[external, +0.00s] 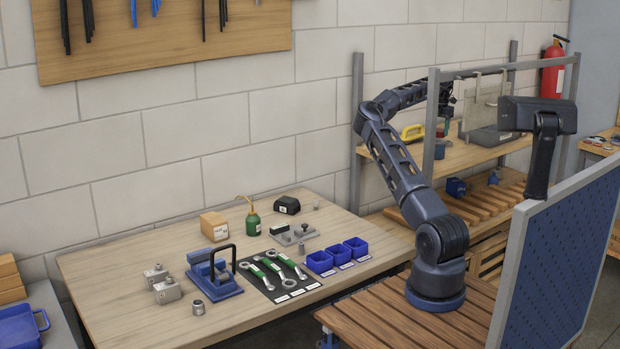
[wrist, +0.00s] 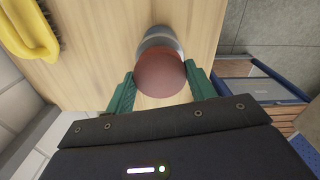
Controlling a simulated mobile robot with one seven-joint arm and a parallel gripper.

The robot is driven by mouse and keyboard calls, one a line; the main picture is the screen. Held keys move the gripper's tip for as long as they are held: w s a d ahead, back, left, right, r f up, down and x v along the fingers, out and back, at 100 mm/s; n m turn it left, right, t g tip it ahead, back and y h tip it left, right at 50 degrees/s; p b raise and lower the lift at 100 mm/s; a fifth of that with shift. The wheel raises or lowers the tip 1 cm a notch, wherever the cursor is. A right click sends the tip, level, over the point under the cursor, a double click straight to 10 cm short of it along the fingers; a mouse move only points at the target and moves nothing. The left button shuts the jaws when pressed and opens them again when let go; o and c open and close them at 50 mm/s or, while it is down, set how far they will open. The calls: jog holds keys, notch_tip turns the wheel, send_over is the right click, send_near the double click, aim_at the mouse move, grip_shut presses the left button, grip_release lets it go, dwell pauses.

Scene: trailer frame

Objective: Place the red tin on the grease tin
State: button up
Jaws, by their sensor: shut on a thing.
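In the wrist view, a round dull-red tin (wrist: 160,78) sits between the two green fingers of my gripper (wrist: 161,72), which is shut on it. A grey metallic cylinder with a bluish band (wrist: 158,40) shows directly beyond the red tin and is partly hidden by it. It looks like the grease tin, but I cannot tell whether the two touch. In the external view, my arm reaches over the wooden shelf at the back, where my gripper is small and dark.
A yellow-handled object (wrist: 30,32) lies on the shelf (external: 465,155), left of the tins in the wrist view. Metal posts (external: 357,150) frame the shelf. A grey case (external: 490,137) stands to the right. The front workbench (external: 130,300) holds wrenches, blue bins and an oil can.

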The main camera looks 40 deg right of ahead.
aim_at(439, 130)
jog(key=shift+f, duration=0.85)
jog(key=o, duration=1)
jog(key=shift+f, duration=0.1)
notch_tip(439, 130, up, 12)
jog(key=shift+r, duration=0.15)
jog(key=shift+a, duration=0.1)
